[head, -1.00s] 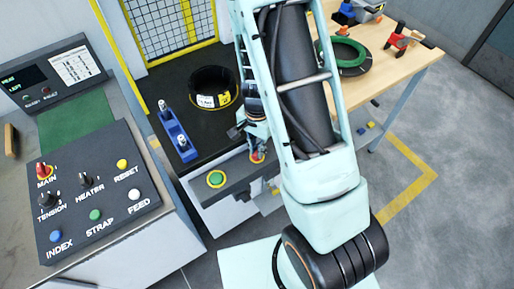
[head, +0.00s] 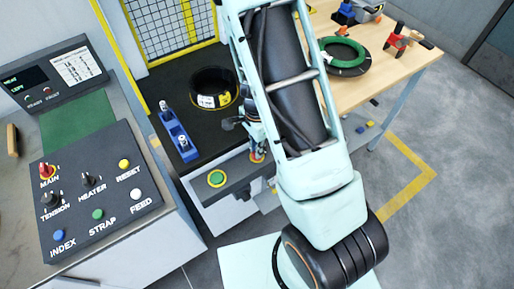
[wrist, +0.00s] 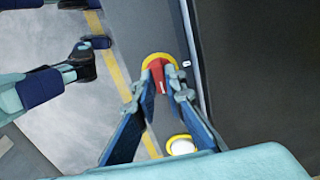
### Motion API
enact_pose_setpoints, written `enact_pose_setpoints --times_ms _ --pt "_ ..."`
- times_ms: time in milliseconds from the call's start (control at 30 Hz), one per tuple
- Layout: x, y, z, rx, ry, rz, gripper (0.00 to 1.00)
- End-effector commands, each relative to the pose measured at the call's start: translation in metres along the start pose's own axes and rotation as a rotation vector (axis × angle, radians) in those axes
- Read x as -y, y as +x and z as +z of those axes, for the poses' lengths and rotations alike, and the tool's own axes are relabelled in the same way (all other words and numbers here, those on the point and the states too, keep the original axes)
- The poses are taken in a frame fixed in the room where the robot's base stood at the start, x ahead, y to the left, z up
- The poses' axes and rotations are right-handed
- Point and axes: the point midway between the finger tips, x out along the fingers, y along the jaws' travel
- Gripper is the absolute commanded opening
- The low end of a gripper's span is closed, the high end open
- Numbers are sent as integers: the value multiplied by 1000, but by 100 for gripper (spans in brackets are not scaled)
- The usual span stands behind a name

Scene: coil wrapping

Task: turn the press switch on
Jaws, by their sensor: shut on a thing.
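The press switch (wrist: 158,71) is a red knob on a yellow round plate, set on the dark front ledge of the press. In the wrist view it sits between my two fingertips, and my gripper (wrist: 161,84) is shut on its sides. In the head view the switch (head: 257,157) shows as a small bit of red and yellow beside my arm, which hides most of my gripper. A white mark shows on the knob in the wrist view, but I cannot tell its setting.
A black coil (head: 211,82) and a blue fixture (head: 178,135) are on the black press bed. A control panel (head: 97,195) stands at left, a wooden table (head: 395,62) at right.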

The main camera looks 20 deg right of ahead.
Motion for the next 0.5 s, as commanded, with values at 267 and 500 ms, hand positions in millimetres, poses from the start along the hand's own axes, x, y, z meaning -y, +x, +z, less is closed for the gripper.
enact_pose_setpoints --times_ms 267,500 --pt "0 0 0 1 3 -1 0" --pt "0 0 0 0 2 -1 28"
